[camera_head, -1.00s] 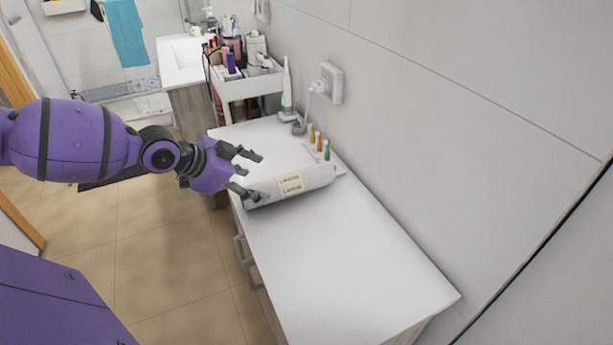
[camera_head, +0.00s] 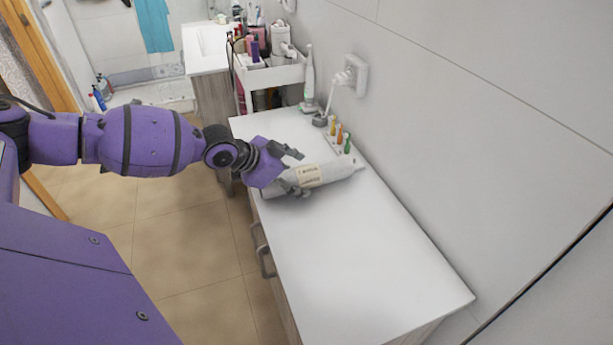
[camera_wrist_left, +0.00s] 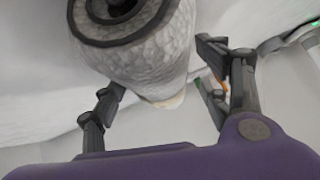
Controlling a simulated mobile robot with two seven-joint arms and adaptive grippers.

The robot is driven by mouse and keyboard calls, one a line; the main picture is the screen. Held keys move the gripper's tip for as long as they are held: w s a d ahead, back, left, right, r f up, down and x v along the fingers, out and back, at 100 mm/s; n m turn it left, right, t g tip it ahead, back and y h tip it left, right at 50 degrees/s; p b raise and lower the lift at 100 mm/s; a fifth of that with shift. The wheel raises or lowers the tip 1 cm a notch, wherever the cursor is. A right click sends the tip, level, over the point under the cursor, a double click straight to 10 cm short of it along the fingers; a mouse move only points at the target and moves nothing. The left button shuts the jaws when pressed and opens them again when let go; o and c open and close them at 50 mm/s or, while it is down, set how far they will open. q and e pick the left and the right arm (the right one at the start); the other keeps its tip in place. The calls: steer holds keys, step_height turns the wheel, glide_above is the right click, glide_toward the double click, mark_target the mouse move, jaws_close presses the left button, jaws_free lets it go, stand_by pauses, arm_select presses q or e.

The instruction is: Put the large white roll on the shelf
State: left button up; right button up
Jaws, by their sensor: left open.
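The large white roll (camera_head: 335,171) lies on its side on the white cabinet top (camera_head: 360,270), with a beige label around its middle. Its near end, with a dark core, fills the top of the left wrist view (camera_wrist_left: 150,50). My left gripper (camera_head: 292,170) is at the roll's left end. In the left wrist view its fingers (camera_wrist_left: 165,95) are spread apart on both sides of the roll. Whether they touch it I cannot tell. My right gripper is not in view.
A white cart (camera_head: 270,75) with several cosmetics stands behind the cabinet. Small coloured bottles (camera_head: 340,136), an electric toothbrush (camera_head: 309,80) and a plugged-in wall socket (camera_head: 355,74) are beyond the roll. The cabinet's front part is clear.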

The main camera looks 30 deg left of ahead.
arm_select(q)
steer(key=c, duration=1.6)
steer(key=shift+r, duration=0.15)
steer(key=shift+c, duration=0.2)
